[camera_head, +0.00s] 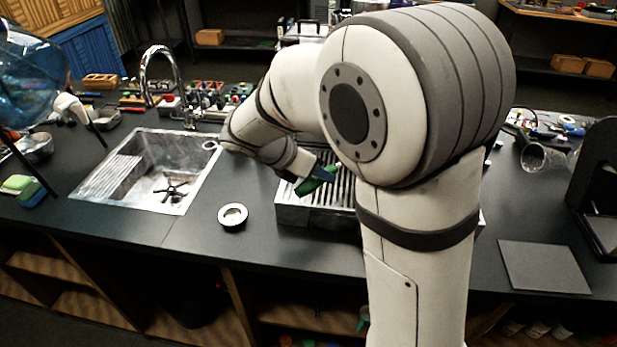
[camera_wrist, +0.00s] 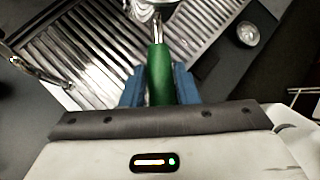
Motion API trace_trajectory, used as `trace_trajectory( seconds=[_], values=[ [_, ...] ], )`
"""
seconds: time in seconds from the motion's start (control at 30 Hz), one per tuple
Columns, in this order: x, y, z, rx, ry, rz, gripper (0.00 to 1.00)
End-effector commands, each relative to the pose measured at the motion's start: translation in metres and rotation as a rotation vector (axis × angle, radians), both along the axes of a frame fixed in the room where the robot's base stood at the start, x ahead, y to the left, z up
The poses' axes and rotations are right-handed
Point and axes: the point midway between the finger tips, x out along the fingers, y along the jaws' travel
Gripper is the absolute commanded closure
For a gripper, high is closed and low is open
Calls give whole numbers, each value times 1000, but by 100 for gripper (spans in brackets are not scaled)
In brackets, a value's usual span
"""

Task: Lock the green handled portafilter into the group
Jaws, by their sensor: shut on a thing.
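The green handle of the portafilter (camera_wrist: 159,78) points away from my gripper in the wrist view, with a metal neck at its far end. My gripper (camera_wrist: 160,85) is shut on this green handle, one blue finger on each side. In the head view the green handle (camera_head: 318,180) shows beside my arm, over the slatted metal tray (camera_head: 293,213). The portafilter's basket end is cut off at the top of the wrist view. The group is not clearly visible; my arm covers much of the area behind the tray.
A sink (camera_head: 130,200) with a tall faucet (camera_head: 160,65) lies to the left. A small round metal piece (camera_head: 232,216) sits on the counter between sink and tray. A dark square mat (camera_head: 543,267) lies at the right. Several small items line the back of the counter.

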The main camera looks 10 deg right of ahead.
Motion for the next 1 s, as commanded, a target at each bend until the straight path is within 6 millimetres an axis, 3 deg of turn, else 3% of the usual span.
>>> trace_trajectory(
  seconds=[1.0],
  values=[
    [40,-71,1,-2,-1,-4,100]
  ],
)
